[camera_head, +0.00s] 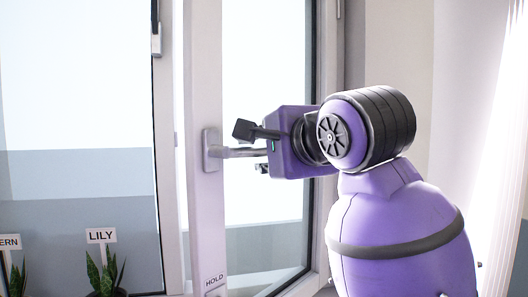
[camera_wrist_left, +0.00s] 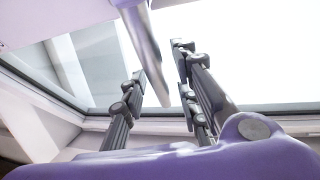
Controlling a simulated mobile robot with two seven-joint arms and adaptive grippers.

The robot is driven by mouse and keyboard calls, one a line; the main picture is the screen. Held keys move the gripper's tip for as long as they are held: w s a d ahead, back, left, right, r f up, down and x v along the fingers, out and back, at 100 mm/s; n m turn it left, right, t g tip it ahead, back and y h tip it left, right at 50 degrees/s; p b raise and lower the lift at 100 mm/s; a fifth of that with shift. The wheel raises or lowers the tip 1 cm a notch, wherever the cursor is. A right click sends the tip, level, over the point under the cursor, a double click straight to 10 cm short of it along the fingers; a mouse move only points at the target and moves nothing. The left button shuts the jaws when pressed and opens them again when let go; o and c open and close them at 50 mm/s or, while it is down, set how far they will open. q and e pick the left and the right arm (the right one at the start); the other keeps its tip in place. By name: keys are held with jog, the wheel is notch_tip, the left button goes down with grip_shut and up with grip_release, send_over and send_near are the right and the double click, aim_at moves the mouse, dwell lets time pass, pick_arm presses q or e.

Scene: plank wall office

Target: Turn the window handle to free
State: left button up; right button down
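The window handle (camera_head: 236,153) is a grey metal lever on a pale plate (camera_head: 210,150) on the white window frame. It points level to the right, toward my left gripper. My left gripper (camera_head: 256,149) is at the lever's outer end, with one dark finger above and another below it. In the left wrist view the handle bar (camera_wrist_left: 146,48) runs down between the two spread fingers of my gripper (camera_wrist_left: 160,75), with gaps visible on both sides. Its outer end is partly hidden in the head view. My right gripper is not in view.
A HOLD label (camera_head: 214,281) is on the frame below the handle. A potted plant (camera_head: 106,275) with a LILY sign (camera_head: 101,236) stands at lower left, beside another plant (camera_head: 17,275) with a partly cut-off sign. A pale curtain (camera_head: 500,150) hangs at right.

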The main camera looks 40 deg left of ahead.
pick_arm(q)
grip_shut()
jog(key=shift+r+n+b, duration=0.2)
jog(key=shift+n+b, duration=0.2)
jog(key=shift+r, duration=0.15)
jog(key=shift+o, duration=1.3)
grip_release()
jog(key=shift+d, duration=0.1)
jog(key=v, duration=1.2)
jog(key=shift+s, duration=0.2)
